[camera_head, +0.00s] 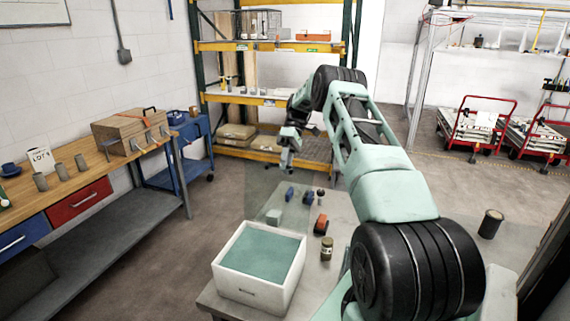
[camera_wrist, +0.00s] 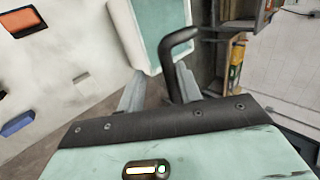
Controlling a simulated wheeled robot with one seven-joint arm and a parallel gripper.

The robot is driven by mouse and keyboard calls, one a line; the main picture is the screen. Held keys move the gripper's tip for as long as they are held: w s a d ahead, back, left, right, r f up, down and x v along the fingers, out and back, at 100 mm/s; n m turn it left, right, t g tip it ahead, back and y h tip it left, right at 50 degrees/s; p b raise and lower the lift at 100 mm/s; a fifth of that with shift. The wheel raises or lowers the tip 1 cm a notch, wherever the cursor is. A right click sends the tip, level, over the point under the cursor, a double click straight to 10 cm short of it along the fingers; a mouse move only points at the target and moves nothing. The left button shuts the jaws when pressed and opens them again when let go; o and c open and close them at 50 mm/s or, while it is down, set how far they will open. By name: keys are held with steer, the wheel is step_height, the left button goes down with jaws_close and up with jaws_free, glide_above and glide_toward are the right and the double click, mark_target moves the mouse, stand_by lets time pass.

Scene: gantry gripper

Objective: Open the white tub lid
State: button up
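The white tub (camera_head: 226,277) stands on the near left part of the grey table, with a flat teal surface inside its rim. I cannot tell whether that surface is a lid or the inside. A faint see-through pane (camera_head: 262,182) shows upright behind the tub; whether it is joined to the tub is unclear. The tub also shows at the top of the wrist view (camera_wrist: 124,32). My gripper (camera_head: 288,162) hangs beyond the tub, apart from it. A black bent bar (camera_wrist: 182,40) rises beside the right finger.
Blue blocks (camera_head: 290,194), a pale block (camera_head: 273,217), an orange-red item (camera_head: 321,225) and a jar (camera_head: 327,249) stand on the table (camera_head: 341,207). Shelving (camera_head: 265,101) stands behind. A workbench (camera_head: 85,166) is at left, with open floor between.

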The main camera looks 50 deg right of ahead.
steer(key=shift+w+r, duration=0.1)
steer(key=shift+r, duration=0.05)
steer(key=p+v, duration=0.4)
steer(key=v, duration=0.3)
steer(key=shift+r+p, duration=0.25)
steer(key=shift+p, duration=0.15)
stand_by(0.3)
steer(key=shift+f, duration=0.1)
stand_by(0.6)
